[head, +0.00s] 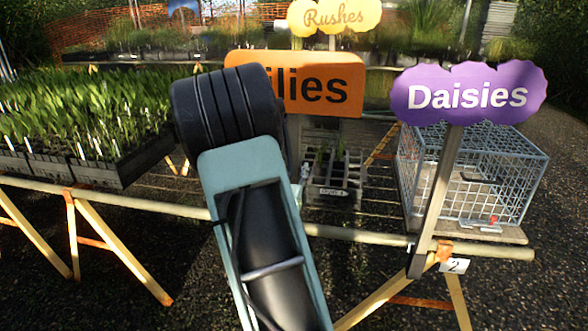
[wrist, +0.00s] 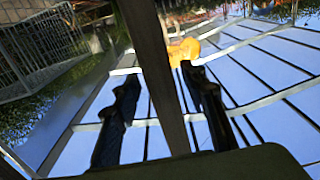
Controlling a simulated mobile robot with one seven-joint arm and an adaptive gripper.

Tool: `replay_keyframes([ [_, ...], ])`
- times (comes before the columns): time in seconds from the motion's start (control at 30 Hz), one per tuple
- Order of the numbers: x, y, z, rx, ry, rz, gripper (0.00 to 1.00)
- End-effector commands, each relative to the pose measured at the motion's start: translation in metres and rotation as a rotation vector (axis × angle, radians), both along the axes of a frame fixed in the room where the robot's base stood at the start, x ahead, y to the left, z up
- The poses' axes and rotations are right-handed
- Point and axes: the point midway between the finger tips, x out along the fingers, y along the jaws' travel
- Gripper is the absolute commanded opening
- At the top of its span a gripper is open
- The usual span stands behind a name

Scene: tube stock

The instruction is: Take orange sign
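The orange sign (head: 345,80), lettered "...ilies", stands behind my arm in the head view. My arm hides its left part and most of what is below it. In the wrist view, my gripper (wrist: 160,73) has its two black fingers spread apart. A dark post (wrist: 158,75) runs through the view between the fingers, with a visible gap on the left side; I cannot tell how deep it sits between them or whether it touches the right finger. My gripper's fingers are hidden in the head view.
A purple "Daisies" sign (head: 468,93) on a post stands at right, before a wire cage (head: 530,185). A yellow "Rushes" sign (head: 335,16) is behind. Seedling trays (head: 125,170) fill the left bench. A bench rail (head: 365,234) crosses in front.

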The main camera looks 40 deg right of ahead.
Motion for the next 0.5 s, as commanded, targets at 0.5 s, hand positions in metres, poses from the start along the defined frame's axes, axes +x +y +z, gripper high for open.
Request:
replay_keyframes([
  [0.5,0.0000,0.0004,0.0004,0.000,0.000,0.000,0.20],
])
